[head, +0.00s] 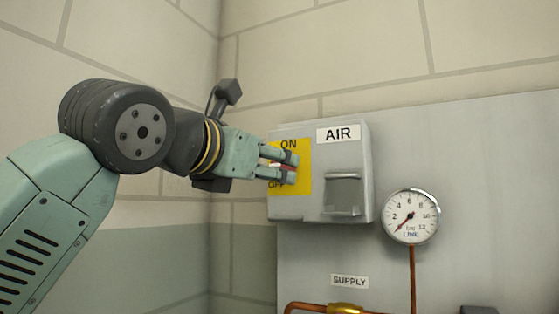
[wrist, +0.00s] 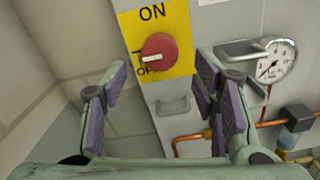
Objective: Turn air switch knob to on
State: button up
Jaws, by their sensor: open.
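The air switch is a red round knob (wrist: 160,52) with a white pointer mark, on a yellow plate (wrist: 179,15) with ON at the top and OFF at the lower left. In the wrist view the pointer mark faces left, near the partly hidden lettering above OFF. In the head view the plate (head: 302,186) is on the left part of a grey AIR box (head: 359,160), and only slivers of red show between the fingers. My gripper (head: 291,168) is open in front of the knob. In the wrist view its fingers (wrist: 161,78) are spread apart, with the knob between and beyond them; contact cannot be told.
A grey handle (head: 343,193) sticks out of the box to the right of the plate. A round pressure gauge (head: 410,216) and copper pipes (head: 412,270) are on the grey panel at right and below. Tiled walls meet in a corner at left.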

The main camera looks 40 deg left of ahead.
aim_at(280, 167)
jog(key=p+x, duration=0.1)
jog(key=x, duration=0.4)
jog(key=c, duration=1.2)
jog(key=shift+o, duration=0.2)
